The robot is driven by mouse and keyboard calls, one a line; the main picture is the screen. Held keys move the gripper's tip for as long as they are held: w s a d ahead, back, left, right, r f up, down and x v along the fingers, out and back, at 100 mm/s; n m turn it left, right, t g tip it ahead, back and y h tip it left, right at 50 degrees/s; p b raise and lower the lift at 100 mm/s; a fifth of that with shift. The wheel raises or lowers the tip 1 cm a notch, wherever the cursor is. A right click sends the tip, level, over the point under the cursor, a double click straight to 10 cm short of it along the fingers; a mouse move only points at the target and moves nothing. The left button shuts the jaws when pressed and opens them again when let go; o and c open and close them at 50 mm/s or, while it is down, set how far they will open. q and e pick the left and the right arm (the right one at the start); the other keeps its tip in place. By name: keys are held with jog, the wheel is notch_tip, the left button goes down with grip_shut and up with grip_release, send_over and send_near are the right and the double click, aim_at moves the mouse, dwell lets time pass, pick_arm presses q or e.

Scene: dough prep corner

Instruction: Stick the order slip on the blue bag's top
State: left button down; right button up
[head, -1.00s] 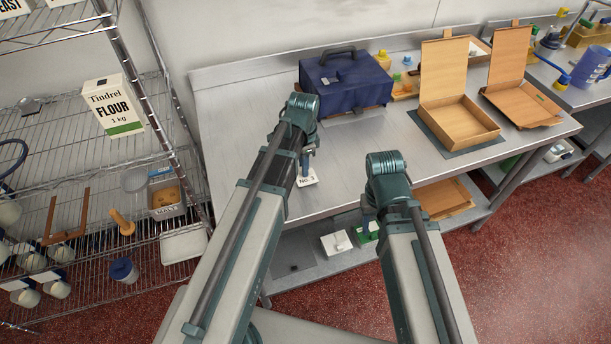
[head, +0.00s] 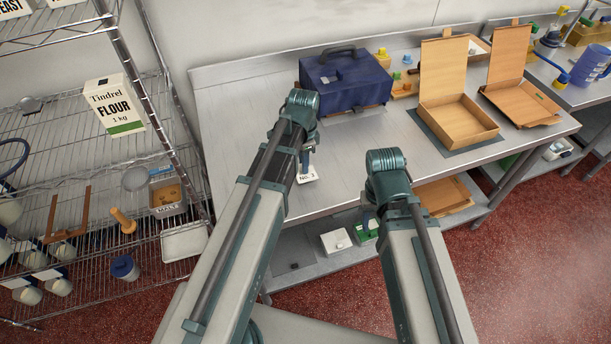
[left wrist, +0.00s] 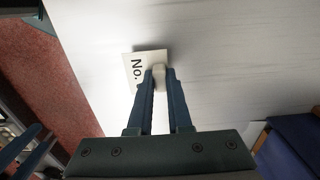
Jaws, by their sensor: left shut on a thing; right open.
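The blue bag (head: 347,82) with a dark handle stands at the back of the steel table; its edge also shows in the left wrist view (left wrist: 288,148). A small light patch lies on its top. The white order slip (head: 307,175), printed "No." with a digit, is at my left gripper (head: 307,160). In the left wrist view my left gripper (left wrist: 158,75) is shut on a small pale piece at the slip (left wrist: 135,70). The slip is over the table's front part; I cannot tell whether it touches. My right gripper (head: 369,212) is open, mostly hidden by its arm, in front of the table.
An open cardboard box (head: 458,122) stands on a dark mat right of the bag, with another (head: 520,102) beyond. A wire rack (head: 150,130) with a flour box (head: 113,105) is at left. The table's middle (head: 350,150) is clear.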

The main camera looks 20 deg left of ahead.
pick_arm(q)
jog(key=shift+r+p, duration=1.9)
jog(key=shift+r, duration=0.1)
